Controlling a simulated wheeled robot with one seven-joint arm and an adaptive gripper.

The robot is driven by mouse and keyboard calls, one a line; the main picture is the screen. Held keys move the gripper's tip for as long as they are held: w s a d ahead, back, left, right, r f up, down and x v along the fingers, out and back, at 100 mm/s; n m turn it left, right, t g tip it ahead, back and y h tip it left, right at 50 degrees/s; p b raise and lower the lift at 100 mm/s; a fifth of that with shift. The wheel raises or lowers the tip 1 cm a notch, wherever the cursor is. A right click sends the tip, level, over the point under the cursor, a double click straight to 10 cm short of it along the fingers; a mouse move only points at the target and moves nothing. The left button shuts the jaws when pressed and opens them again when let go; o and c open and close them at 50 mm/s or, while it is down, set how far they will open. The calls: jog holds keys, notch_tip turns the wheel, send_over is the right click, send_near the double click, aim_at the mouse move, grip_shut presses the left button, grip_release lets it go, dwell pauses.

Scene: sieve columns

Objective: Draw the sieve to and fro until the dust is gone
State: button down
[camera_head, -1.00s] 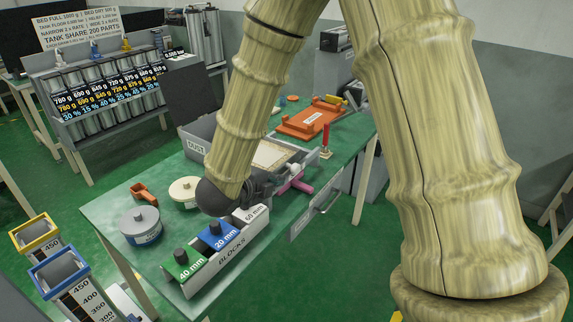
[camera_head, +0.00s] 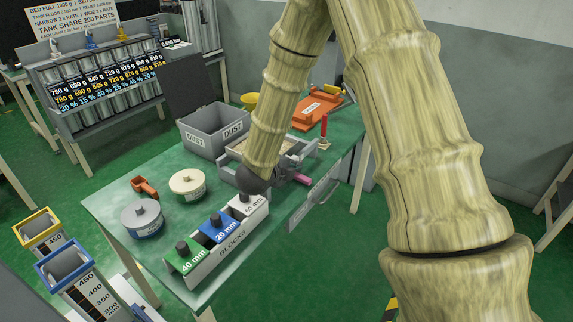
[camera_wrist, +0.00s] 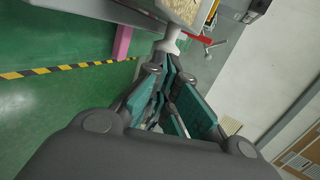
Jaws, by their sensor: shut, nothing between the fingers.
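The sieve, with a pale beige bed in a grey frame (camera_head: 309,147), lies on the green bench, partly hidden behind my arm. Its beige corner (camera_wrist: 187,8) shows at the top of the wrist view, with a grey rim and a short brownish stem (camera_wrist: 170,38) below. My gripper (camera_head: 290,177) is at the near side of the sieve, mostly hidden by my arm in the head view. In the wrist view, my gripper (camera_wrist: 168,62) has teal finger pads drawn together with nothing held. Its tips are close to the stem; I cannot tell whether they touch. Dust on the bed is too small to make out.
A grey DUST box (camera_head: 205,145) stands behind the sieve. A rack of 40, 20 and 60 mm blocks (camera_head: 222,245) sits in front. An orange tray (camera_head: 312,114) and red post (camera_head: 324,128) are right.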

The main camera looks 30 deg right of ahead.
jog(key=shift+w+d+f, duration=0.2)
jog(key=shift+d, duration=0.15)
jog(key=shift+d, duration=0.1)
jog(key=w+d+b, duration=0.1)
jog(key=w+d, duration=0.1)
jog(key=d, duration=0.4)
jog(key=shift+w+d, duration=0.25)
jog(key=shift+w, duration=0.1)
jog(key=shift+r, duration=0.1)
jog(key=b+v, duration=0.1)
jog(key=v, duration=1.3)
